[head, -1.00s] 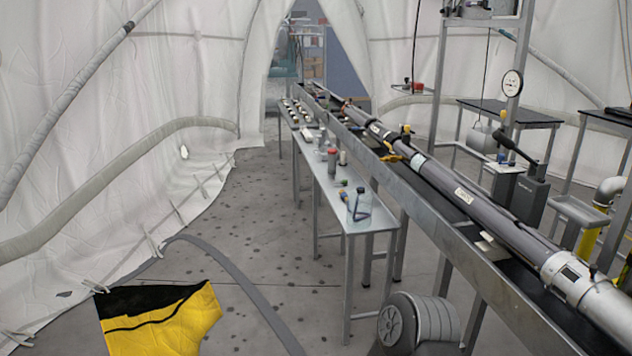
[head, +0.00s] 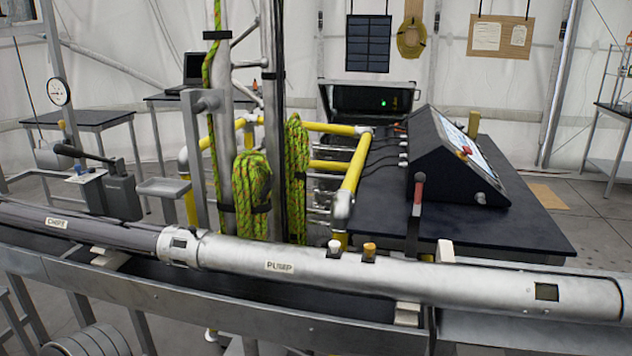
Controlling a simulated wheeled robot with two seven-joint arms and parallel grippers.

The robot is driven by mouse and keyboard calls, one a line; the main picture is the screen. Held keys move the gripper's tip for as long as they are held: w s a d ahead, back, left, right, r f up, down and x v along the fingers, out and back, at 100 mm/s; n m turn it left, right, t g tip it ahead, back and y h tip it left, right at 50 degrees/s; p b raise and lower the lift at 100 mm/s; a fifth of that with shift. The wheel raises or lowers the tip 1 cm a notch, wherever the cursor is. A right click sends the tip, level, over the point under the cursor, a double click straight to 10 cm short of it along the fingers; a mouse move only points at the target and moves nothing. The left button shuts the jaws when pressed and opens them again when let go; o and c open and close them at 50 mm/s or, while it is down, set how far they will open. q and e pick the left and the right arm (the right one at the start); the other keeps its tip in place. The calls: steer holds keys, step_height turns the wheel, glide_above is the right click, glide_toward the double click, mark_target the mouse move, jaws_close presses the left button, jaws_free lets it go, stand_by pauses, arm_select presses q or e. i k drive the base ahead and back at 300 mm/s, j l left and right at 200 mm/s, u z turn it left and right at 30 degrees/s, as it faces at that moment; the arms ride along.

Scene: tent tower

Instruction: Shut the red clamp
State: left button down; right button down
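An upright lever with a red grip (head: 419,187) and a dark lower part stands behind the silver tube marked PUMP (head: 345,275), in front of the sloped console. It is the most likely red clamp, but I cannot tell from here whether it is open or shut. Its foot is partly hidden behind the tube. A dark clamp-like block with a black lever (head: 122,193) stands at the left, behind the tube section marked CHIPS or similar (head: 57,222). Neither of my grippers is in the head view.
The tube lies along a grey metal rail (head: 190,299) across the view. Behind it are a dark table (head: 510,222) with a sloped console (head: 452,165), yellow railing (head: 353,175), upright poles and green rope coils (head: 252,196). Floor shows at the right.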

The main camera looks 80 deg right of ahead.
mark_target(413, 219)
steer(key=z, duration=3.5)
